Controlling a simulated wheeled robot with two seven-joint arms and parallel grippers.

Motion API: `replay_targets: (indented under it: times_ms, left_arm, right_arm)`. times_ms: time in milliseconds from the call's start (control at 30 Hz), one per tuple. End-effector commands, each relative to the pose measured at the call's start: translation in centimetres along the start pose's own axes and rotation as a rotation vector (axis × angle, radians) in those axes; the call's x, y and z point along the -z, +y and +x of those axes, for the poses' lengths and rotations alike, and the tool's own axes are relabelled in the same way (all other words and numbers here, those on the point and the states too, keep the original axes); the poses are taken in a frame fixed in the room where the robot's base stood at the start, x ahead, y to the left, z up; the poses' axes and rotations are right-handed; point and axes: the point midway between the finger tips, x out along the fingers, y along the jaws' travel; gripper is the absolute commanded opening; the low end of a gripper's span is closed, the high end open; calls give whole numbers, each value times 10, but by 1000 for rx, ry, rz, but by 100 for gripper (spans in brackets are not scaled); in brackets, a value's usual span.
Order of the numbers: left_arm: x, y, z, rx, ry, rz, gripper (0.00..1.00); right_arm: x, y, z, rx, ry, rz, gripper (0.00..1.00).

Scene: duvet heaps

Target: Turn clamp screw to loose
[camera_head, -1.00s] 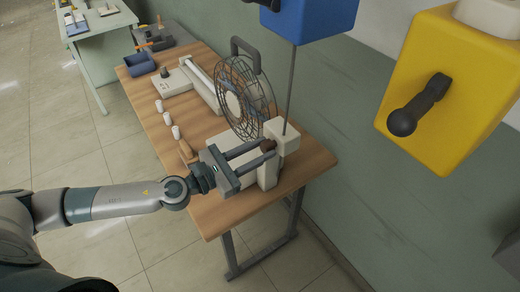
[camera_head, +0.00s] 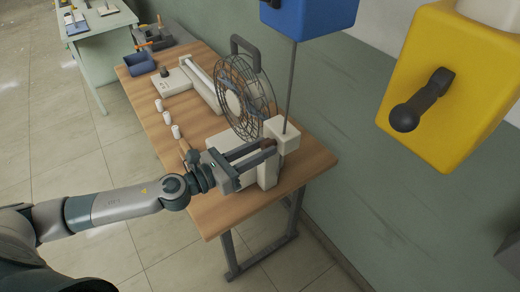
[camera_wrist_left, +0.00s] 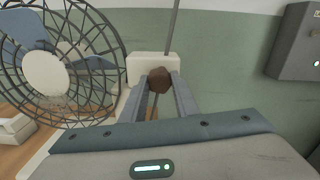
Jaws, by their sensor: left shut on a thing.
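The clamp screw appears as a small brown knob (camera_wrist_left: 159,80) on the side of a white block (camera_head: 281,136) that has a thin vertical rod rising from it. My left gripper (camera_head: 262,148) reaches in from the left over the table. Its two fingers are shut on the brown knob, one on each side, as the left wrist view shows. The fingers hide much of the knob in the head view. The knob's turn angle cannot be told. My right gripper is not in view.
A caged fan (camera_head: 247,97) stands on the wooden table (camera_head: 214,213), close beside my left gripper. A blue box (camera_head: 309,14) and a yellow box with a black handle (camera_head: 446,87) are nearby at the upper right.

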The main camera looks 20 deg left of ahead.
Motion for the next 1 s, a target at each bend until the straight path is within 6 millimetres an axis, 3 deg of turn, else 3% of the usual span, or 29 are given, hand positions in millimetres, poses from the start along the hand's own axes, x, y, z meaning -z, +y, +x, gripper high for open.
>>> replay_targets:
  times_ms: [1000]
  left_arm:
    - [-2, 0, 0, -1, -3, -953, 5]
  right_arm:
    - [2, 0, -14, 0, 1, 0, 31]
